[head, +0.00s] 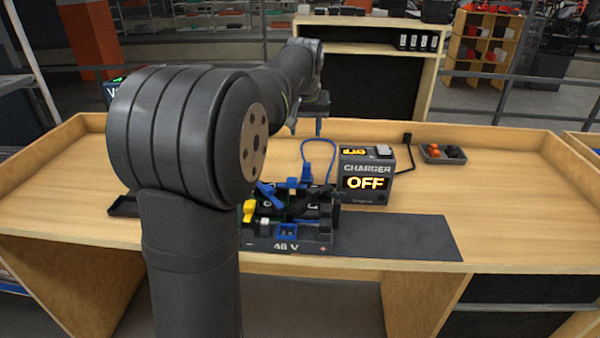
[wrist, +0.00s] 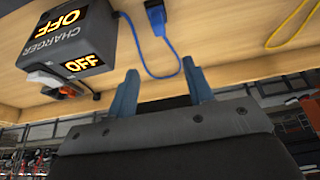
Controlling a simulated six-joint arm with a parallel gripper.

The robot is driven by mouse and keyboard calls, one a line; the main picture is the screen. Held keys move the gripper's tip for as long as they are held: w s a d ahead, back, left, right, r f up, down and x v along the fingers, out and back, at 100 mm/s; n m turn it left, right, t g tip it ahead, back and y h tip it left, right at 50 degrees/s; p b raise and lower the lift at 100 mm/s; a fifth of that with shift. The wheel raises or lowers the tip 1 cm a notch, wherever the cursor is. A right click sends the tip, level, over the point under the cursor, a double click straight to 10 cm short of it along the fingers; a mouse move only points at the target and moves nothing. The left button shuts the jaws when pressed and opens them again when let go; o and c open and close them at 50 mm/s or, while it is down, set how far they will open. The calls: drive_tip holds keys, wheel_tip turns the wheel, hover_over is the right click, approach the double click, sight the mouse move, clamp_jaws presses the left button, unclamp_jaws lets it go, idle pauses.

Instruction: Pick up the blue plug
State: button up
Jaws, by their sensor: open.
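The blue plug (wrist: 155,13) shows at the top edge of the wrist view, on the end of a thin blue cable (wrist: 141,58); part of it is cut off. In the head view the blue cable (head: 326,143) loops on the table left of the charger, and small blue pieces crowd its near end, so I cannot clearly pick out the plug there. My gripper (head: 306,132) is open over the back of the table. In the wrist view its two blue fingers (wrist: 157,66) are apart with nothing between them, and the plug is beyond them.
The charger (head: 367,168), reading OFF, stands right of the cable. A black 48 V unit (head: 258,244) with yellow and blue parts lies in front, beside a dark mat (head: 410,237). A small tray (head: 426,157) stands at back right. A yellow cable (wrist: 290,25) shows in the wrist view.

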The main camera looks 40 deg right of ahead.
sight(307, 164)
drive_tip(key=x, duration=1.7)
drive_tip(key=shift+s, duration=0.15)
clamp_jaws()
wheel_tip(307, 164, up, 11)
drive_tip(key=shift+r, duration=0.25)
drive_tip(key=shift+r, duration=1.1)
drive_tip(key=shift+r, duration=0.4)
